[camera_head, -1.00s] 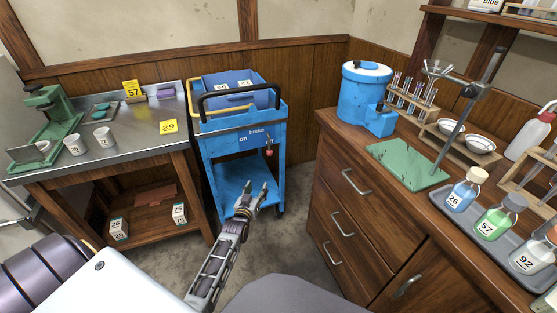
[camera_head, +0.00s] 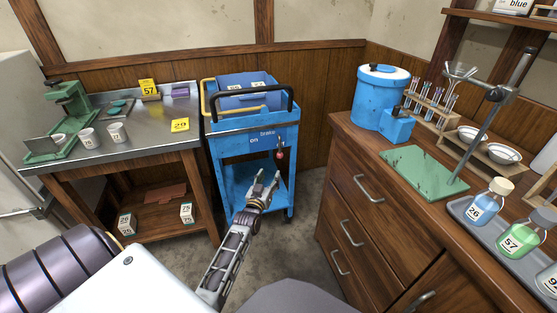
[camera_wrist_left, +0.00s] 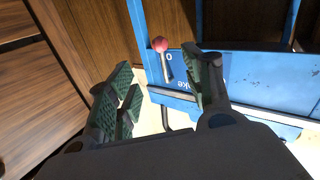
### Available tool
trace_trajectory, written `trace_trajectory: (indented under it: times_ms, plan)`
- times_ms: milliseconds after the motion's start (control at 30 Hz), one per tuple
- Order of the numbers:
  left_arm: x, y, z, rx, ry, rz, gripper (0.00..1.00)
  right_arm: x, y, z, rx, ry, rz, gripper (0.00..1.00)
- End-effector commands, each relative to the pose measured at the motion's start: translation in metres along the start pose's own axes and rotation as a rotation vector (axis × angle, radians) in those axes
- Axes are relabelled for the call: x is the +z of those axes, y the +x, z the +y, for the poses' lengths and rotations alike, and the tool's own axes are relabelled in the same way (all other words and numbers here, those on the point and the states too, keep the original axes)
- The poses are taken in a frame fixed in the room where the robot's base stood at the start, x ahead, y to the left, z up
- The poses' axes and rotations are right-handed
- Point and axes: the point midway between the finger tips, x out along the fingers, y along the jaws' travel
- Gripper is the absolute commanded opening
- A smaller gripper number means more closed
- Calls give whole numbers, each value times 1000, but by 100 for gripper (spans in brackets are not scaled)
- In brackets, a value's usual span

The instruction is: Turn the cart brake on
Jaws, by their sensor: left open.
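The blue cart (camera_head: 226,148) stands against the back wall, with the words "brake" and "on" on its front panel. The brake lever with its red knob (camera_head: 279,155) hangs down at the panel's right side; "on" is printed to its left. My left gripper (camera_head: 264,180) is open and empty, just below and in front of the knob. In the left wrist view the red knob (camera_wrist_left: 160,44) and its short lever show beyond and between the spread fingers of my left gripper (camera_wrist_left: 160,92), apart from them. My right gripper is not in view.
A steel-topped table (camera_head: 150,140) stands to the cart's left. A wooden drawer cabinet (camera_head: 345,190) stands to its right, carrying a blue container (camera_head: 372,100), a stand and bottles. Blue bins (camera_head: 245,88) sit on the cart. Floor is free in front of the cart.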

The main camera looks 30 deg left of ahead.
Motion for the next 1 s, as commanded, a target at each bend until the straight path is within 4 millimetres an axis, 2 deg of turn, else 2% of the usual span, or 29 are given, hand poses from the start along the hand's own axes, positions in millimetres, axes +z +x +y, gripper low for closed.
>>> trace_trajectory:
  times_ms: [367, 700, 1000]
  plan:
    - [1, 28, 0, 0, -1, 1, 51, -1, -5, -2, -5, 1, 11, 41]
    - [1, 56, 0, 0, -1, 0, 51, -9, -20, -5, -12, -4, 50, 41]
    - [1, 80, 0, 0, 0, 0, 51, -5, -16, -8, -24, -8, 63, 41]
